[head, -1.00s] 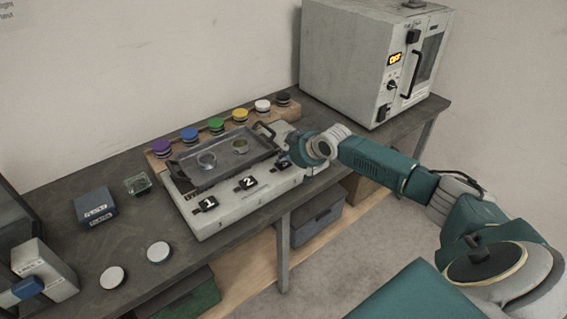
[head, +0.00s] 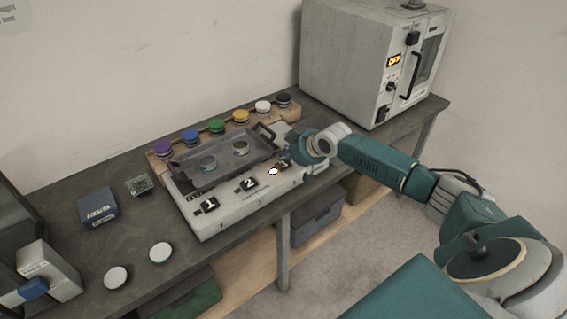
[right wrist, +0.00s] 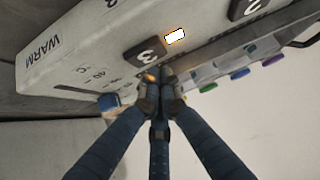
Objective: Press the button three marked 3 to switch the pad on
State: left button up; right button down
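The pad (head: 240,206) is a long white box on the bench with black buttons marked 1 (head: 209,204) and 2 (head: 249,183) on its front. In the right wrist view, the button marked 3 (right wrist: 147,52) is black with a white numeral. A white light (right wrist: 175,36) glows beside it; the light also shows in the head view (head: 273,171). My right gripper (right wrist: 160,88) has its fingers together, tips right at button 3's edge; I cannot tell whether they touch it. In the head view the gripper mostly hides button 3. My left gripper is not in view.
A dark tray (head: 190,179) with two round dishes sits on the pad. Coloured knobs stand on a wooden rack (head: 159,155) behind. An oven (head: 345,65) reading OFF stands at right. A blue box (head: 97,207) and two white discs lie on the bench's left.

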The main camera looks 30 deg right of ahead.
aim_at(284, 166)
notch_tip(284, 166, up, 6)
jog(key=p, duration=0.5)
jog(key=shift+f, duration=0.15)
jog(key=shift+a+f, duration=0.1)
